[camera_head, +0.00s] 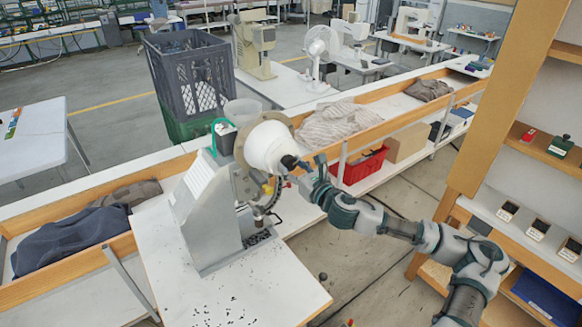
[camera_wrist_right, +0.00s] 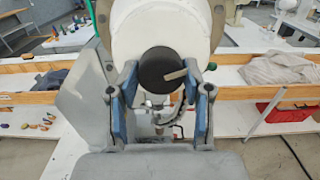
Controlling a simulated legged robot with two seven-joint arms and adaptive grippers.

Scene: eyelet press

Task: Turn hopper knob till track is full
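The eyelet press (camera_head: 205,215) stands on the white bench, with a round white hopper (camera_head: 268,147) at its upper front. A black round hopper knob (camera_head: 289,161) sits at the hopper's centre, and a pale mark shows on its face in the right wrist view (camera_wrist_right: 160,72). My right gripper (camera_head: 300,168) is at the knob, with one blue-padded finger on each side. In the right wrist view the fingertips (camera_wrist_right: 162,68) appear to touch its sides. The curved track (camera_head: 272,197) runs down below the hopper; its fill is too small to tell. My left gripper is out of view.
Small dark bits lie on the bench front (camera_head: 225,312). Dark cloth (camera_head: 70,240) lies in the wooden-edged trough at left, lighter cloth (camera_head: 335,122) behind. A red bin (camera_head: 360,165) sits on the lower shelf. A wooden rack (camera_head: 490,110) stands at right.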

